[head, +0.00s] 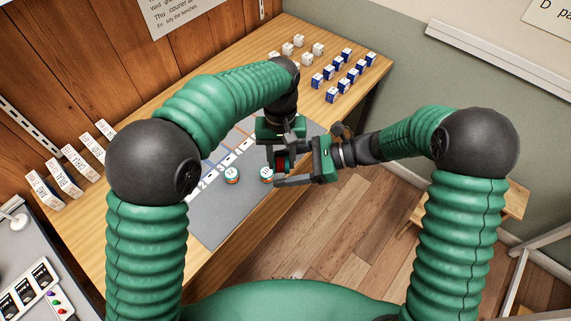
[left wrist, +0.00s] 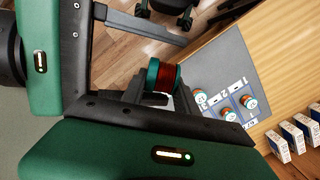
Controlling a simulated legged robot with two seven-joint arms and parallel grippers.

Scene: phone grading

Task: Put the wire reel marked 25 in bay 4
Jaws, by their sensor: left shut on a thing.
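My left gripper (head: 282,152) is shut on a wire reel (left wrist: 156,76) with teal flanges and dark red wire, held above the mat's right edge. Its marking is not readable. My right gripper (head: 290,172) is close beside it; one finger stands apart from the reel, so it looks open, though the other finger is partly hidden.
White labelled boxes (head: 62,172) stand along the wall at left. Blue and white boxes (head: 332,95) and white cubes (head: 299,40) stand at the back right. A grey station with phones (head: 25,290) is at lower left. The mat's front is clear; beyond its right side is the floor.

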